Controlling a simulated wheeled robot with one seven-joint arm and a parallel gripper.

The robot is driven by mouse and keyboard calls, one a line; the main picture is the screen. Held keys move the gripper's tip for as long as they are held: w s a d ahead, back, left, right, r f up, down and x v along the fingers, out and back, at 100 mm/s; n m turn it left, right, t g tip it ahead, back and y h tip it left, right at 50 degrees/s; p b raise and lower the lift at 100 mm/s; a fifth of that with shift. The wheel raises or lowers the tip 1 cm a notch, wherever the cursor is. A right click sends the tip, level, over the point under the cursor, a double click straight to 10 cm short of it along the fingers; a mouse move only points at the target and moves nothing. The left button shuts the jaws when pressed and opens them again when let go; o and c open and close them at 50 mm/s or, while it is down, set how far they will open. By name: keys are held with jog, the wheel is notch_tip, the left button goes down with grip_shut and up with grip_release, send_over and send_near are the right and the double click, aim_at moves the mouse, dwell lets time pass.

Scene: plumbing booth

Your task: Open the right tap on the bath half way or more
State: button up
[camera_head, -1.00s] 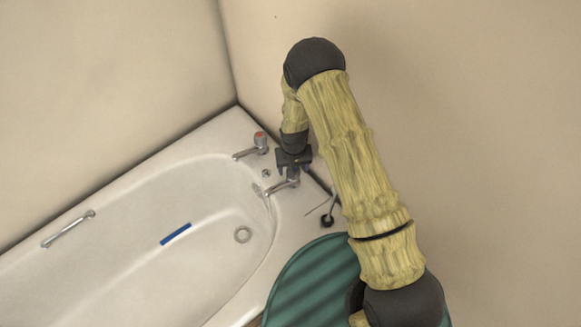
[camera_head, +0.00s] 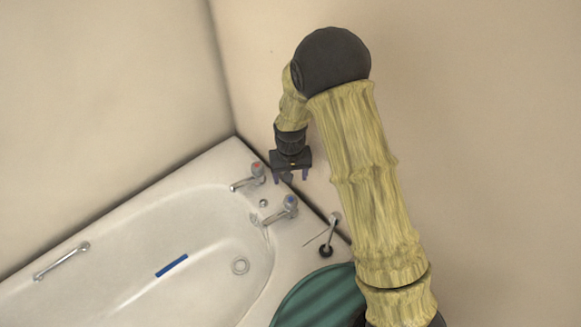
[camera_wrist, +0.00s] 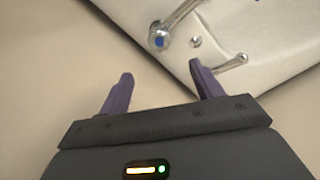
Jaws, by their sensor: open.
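The right tap (camera_head: 289,205) on the bath (camera_head: 205,170) is chrome with a blue-marked top, its spout pointing over the tub. It also shows at the top of the wrist view (camera_wrist: 158,40). The left tap (camera_head: 257,171) has a red mark; its spout (camera_wrist: 234,63) shows beside one finger in the wrist view, its top hidden there. My gripper (camera_head: 290,178) is open and empty, with its fingers pointing down. It appears above and behind the taps near the wall, apart from the right tap. In the wrist view the fingers (camera_wrist: 160,80) have nothing between them.
Walls meet behind the bath's corner. A teal ribbed round object (camera_head: 315,298) is at the front. A grab handle (camera_head: 62,261) and blue strip (camera_head: 171,265) are on the tub.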

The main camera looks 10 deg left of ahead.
notch_tip(320, 180, up, 4)
jog(key=shift+d+f, duration=0.1)
jog(key=shift+f, duration=0.1)
jog(key=shift+s, duration=0.1)
dwell(0.4)
dwell(0.3)
